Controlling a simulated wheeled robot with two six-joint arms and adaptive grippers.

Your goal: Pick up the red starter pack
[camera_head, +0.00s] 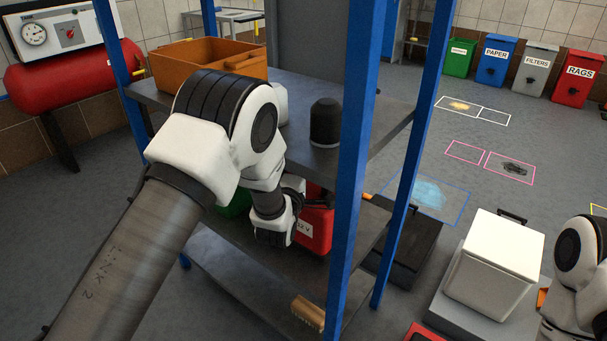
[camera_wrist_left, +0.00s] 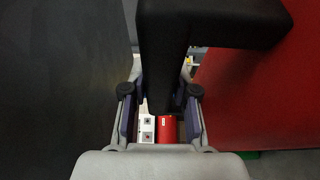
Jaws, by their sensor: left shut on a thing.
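The red starter pack (camera_head: 319,232), with a white label ending in "V", is at the middle shelf of the blue-posted rack, partly behind my left wrist and a post. I cannot tell whether it touches the shelf. In the left wrist view its red side (camera_wrist_left: 265,95) fills the right, and its black handle (camera_wrist_left: 168,50) runs between the fingers. My left gripper (camera_head: 314,203) is shut on that handle; in the wrist view its fingertips (camera_wrist_left: 160,95) lie on both sides of it. My right gripper is out of view; only part of my right arm shows at lower right.
A green object (camera_head: 236,204) sits left of the pack, mostly hidden. The upper shelf holds an orange bin (camera_head: 200,57) and a black cylinder (camera_head: 325,122). A blue post (camera_head: 355,150) stands close right of the pack. A brush (camera_head: 308,312) lies on the lower shelf.

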